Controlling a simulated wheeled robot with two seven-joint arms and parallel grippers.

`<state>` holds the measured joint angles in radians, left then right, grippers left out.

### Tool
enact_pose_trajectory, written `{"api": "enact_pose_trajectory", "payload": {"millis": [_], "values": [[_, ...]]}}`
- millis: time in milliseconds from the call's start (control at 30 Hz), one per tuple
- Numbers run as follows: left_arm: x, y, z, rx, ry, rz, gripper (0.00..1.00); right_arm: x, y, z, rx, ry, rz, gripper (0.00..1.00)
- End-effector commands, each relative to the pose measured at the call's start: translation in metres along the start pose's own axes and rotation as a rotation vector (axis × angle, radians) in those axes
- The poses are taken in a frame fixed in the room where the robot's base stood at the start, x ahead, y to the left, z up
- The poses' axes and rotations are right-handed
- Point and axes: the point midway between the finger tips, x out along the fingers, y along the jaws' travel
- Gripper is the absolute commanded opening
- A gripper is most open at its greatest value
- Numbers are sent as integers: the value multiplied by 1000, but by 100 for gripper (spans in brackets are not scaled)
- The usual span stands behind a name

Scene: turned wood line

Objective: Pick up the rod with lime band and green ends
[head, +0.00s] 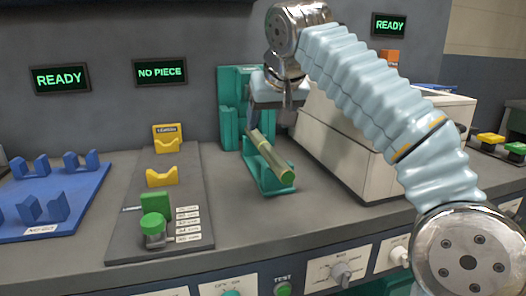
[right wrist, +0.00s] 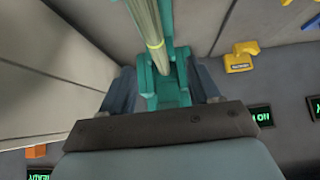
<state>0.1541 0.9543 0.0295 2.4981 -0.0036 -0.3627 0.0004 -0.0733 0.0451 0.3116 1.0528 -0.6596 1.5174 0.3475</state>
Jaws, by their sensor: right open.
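The rod (head: 268,155) is pale olive with a green near end and lies tilted in a teal cradle (head: 262,186). In the right wrist view the rod (right wrist: 145,22) shows a yellow-lime band (right wrist: 155,45); its far end is hidden in the head view. My right gripper (head: 277,106) is just above the rod's far part, in front of the teal upright. In the right wrist view my right gripper (right wrist: 163,88) is open, its fingers on either side of the rod's line, with gaps visible. Contact with the rod is not visible. My left gripper is out of view.
A cream machine housing (head: 345,135) stands close right of the cradle. A grey plate (head: 188,188) with yellow V-rests (head: 162,178) and a green button (head: 153,224) is to the left. A blue rack (head: 75,215) is at far left. Bare bench lies before the cradle.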

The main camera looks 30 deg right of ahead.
Motion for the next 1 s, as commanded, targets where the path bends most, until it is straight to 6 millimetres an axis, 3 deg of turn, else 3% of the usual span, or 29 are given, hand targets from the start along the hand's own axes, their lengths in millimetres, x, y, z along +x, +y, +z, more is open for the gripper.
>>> {"api": "enact_pose_trajectory", "payload": {"millis": [100, 333, 600, 867, 1000], "values": [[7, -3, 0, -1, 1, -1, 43, 24, 0, 2, 0, -3, 1, 62], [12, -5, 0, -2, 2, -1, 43, 44, 2, 3, 1, -2, 1, 62], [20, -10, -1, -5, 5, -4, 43, 83, 8, 9, 1, -2, 0, 62], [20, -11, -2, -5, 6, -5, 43, 87, 8, 8, 1, -1, -1, 62], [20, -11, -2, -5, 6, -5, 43, 87, 7, 8, 1, -1, -1, 45]]}}
